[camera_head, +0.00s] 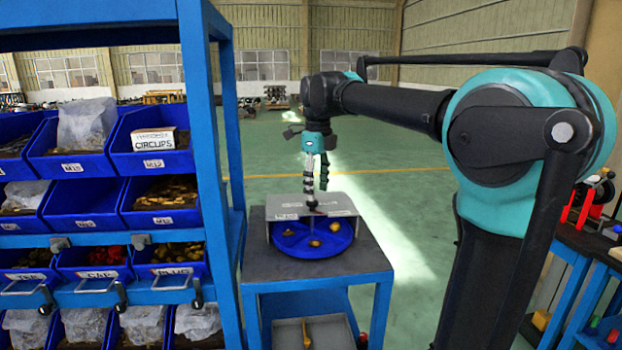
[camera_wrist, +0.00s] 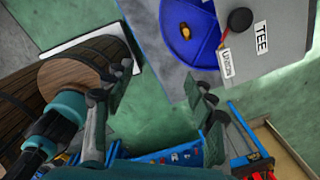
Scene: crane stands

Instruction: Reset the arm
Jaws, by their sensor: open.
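My arm reaches from the right in the head view, and my gripper (camera_head: 316,182) points down above the small table, over the grey cover. In the wrist view my gripper (camera_wrist: 160,95) has its fingers spread wide, with nothing between them. The grey cover (camera_head: 340,203) with labels stands over a round blue tray (camera_head: 327,248) holding a few yellowish parts. The wrist view shows the cover (camera_wrist: 285,75) with "TEE" and "UNION" labels, a black knob (camera_wrist: 240,19) and part of the blue tray (camera_wrist: 172,40).
A blue rack (camera_head: 217,150) with several blue bins stands on the left, close to the small table (camera_head: 350,268). A grey box (camera_head: 290,335) sits on the table's lower shelf. Another workbench (camera_head: 585,245) with tools is at the right. Green floor behind is open.

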